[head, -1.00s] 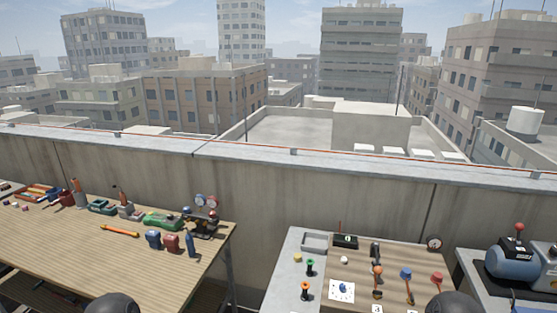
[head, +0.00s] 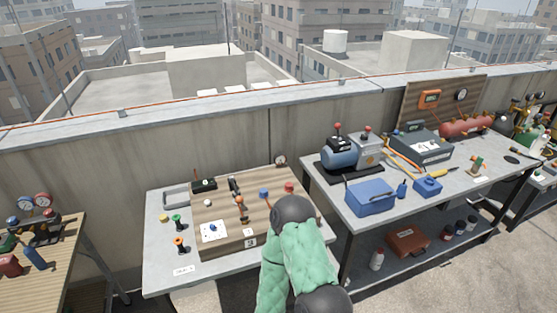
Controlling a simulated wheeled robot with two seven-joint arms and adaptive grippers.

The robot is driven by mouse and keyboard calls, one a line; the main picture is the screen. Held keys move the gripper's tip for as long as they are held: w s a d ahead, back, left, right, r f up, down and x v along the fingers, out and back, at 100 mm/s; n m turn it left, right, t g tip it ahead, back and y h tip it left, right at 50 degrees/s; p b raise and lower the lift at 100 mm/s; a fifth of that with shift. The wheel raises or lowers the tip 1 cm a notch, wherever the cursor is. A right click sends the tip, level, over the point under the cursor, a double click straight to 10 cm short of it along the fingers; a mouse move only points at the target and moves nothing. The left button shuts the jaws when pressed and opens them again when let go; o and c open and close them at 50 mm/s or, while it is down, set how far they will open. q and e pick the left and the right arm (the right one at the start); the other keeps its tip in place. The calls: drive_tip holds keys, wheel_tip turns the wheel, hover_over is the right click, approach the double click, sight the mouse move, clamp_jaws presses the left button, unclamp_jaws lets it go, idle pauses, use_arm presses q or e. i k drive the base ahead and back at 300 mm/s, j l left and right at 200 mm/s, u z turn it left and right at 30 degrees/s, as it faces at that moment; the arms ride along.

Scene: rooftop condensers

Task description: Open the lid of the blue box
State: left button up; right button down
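A larger blue box (head: 370,198) sits near the front edge of the right-hand grey table, and its top looks closed. A smaller blue box-like item (head: 428,187) sits to its right; its details are too small to tell. A small blue item (head: 402,189) stands between them. Neither of my grippers shows in the head view. A green-sleeved arm of mine with dark joints rises from the bottom middle, left of the larger blue box and apart from it in the picture.
The right-hand table (head: 336,186) also holds a blue compressor (head: 339,152), a grey case (head: 424,147) and a red tank (head: 465,126). A red toolbox (head: 407,241) is on its lower shelf. A work board (head: 265,237) lies on the middle table. A wooden table (head: 62,272) is at left.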

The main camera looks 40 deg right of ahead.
sight(367, 193)
drive_tip(key=k+z, duration=0.1)
drive_tip(key=z, duration=1.9)
